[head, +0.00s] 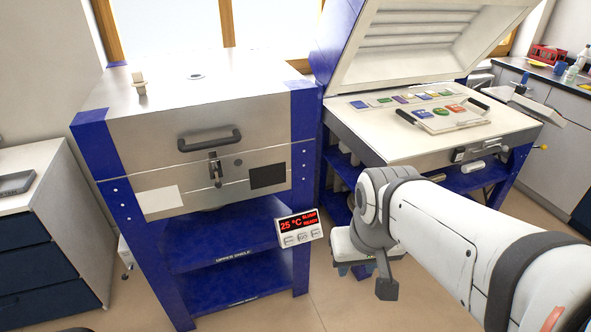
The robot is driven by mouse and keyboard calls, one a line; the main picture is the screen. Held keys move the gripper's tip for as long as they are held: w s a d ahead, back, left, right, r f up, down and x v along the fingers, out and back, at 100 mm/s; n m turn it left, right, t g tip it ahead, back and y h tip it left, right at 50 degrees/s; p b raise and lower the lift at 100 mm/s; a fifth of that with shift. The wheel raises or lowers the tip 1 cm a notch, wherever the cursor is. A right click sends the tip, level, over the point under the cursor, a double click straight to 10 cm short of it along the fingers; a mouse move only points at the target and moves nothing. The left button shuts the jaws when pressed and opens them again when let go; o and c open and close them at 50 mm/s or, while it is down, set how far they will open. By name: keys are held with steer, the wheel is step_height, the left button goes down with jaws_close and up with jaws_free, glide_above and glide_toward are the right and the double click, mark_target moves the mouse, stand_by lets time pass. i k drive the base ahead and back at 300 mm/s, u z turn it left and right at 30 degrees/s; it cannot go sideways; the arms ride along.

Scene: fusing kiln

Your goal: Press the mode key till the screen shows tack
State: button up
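The control panel (278,227) is a small white box at the front right of the closed kiln (150,140). Its dark screen (298,221) shows "25 °C" in red, with smaller red text that seems to read "SLUMP" and "READY". A row of three pale keys (303,237) sits under the screen; their labels are too small to read surely, so I cannot tell which is the mode key. My arm comes in from the lower right. My gripper (387,288) seems to be the dark grey end pointing down, right of the panel and apart from it. Its fingers cannot be made out.
Blue shelves (225,245) stand under the kiln. To the right, a second kiln (400,140) has its lid raised, with coloured pieces on its bed. A drawer cabinet (40,235) stands at the left, a counter (560,85) at the far right. Floor is clear in front.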

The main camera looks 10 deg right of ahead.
mark_target(289, 241)
steer(key=u, duration=0.05)
steer(key=i, duration=1)
steer(key=z, duration=1)
steer(key=k, duration=1.05)
steer(key=u, duration=0.55)
steer(key=i, duration=1)
steer(key=u, duration=0.5)
